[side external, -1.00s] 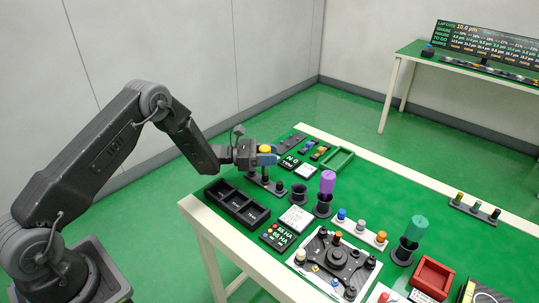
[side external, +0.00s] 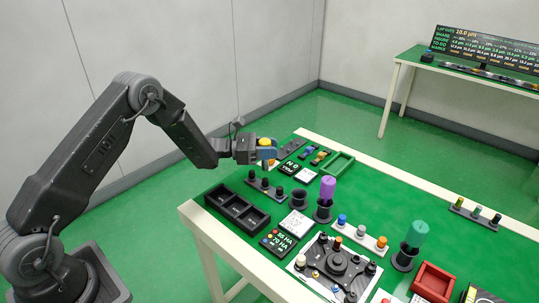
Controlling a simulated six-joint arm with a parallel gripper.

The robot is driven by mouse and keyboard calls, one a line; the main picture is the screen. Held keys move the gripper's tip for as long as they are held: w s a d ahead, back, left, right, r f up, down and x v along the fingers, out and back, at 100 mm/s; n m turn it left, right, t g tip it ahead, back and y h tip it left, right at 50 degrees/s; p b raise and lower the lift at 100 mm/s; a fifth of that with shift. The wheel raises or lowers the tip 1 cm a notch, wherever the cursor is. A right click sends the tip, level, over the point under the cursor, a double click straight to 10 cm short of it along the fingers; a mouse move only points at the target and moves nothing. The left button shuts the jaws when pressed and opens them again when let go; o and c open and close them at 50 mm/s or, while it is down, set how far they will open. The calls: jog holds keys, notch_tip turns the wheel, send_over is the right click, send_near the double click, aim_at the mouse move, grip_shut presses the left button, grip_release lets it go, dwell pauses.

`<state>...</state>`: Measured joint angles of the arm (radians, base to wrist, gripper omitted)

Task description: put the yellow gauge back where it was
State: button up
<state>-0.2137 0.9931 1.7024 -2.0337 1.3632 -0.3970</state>
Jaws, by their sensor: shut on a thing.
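My gripper (side external: 268,154) is at the end of the arm, above the far left part of the green table. It is shut on the yellow gauge (side external: 265,142), whose round yellow top shows above the blue fingers. The fingers hide most of the gauge's body. The gauge is held in the air, apart from the dark rack (side external: 266,187) with short posts that stands nearer the camera, below it. From this side I cannot tell exactly which spot on the table lies under the gauge.
A black three-compartment tray (side external: 237,209) lies near the front left edge. A purple cylinder (side external: 327,187) stands in a dark holder, and a green tray (side external: 339,164) lies behind. Small blue and orange pieces and dark plates lie close to the gripper. A red tray (side external: 433,282) is at the right.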

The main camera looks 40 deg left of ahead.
jog(key=shift+r, duration=0.75)
jog(key=shift+r, duration=0.1)
